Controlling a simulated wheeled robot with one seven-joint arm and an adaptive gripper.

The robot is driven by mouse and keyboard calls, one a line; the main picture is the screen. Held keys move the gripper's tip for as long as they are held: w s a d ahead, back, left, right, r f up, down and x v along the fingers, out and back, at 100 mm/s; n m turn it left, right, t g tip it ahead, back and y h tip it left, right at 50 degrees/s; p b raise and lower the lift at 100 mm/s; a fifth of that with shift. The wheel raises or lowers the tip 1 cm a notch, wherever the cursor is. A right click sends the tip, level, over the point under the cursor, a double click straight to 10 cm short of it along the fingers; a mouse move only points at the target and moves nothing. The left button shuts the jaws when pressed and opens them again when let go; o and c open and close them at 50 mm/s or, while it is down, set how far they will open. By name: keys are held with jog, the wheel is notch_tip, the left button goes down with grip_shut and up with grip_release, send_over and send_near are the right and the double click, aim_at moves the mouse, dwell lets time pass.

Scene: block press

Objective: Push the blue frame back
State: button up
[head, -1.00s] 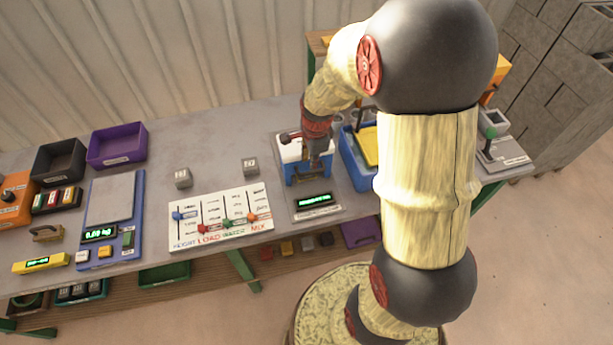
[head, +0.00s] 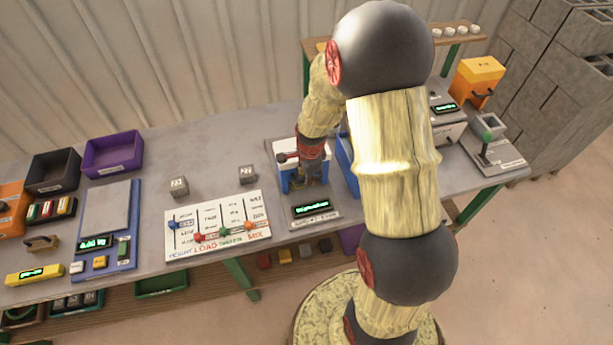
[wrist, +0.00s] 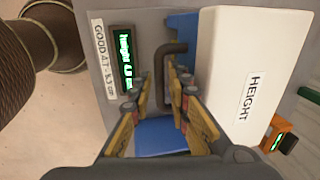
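The blue frame (head: 285,182) stands on the height device, under a white top block (wrist: 243,75) labelled HEIGHT. In the head view my arm and gripper partly hide it. In the wrist view blue parts (wrist: 162,137) show between and beyond my fingers. My gripper (wrist: 161,85) is at the device, its two fingers apart. A dark bent handle (wrist: 160,62) stands between the fingertips. I cannot tell whether either finger touches it. A lit green display (head: 312,209) lies on the grey plate in front of the frame.
A white slider board (head: 218,228) lies left of the device, with two grey blocks (head: 179,186) behind it. A blue container (head: 344,160) stands close on the right, partly behind my arm. A lever device (head: 490,145) is farther right.

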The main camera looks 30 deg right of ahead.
jog(key=shift+c, duration=0.7)
grip_shut()
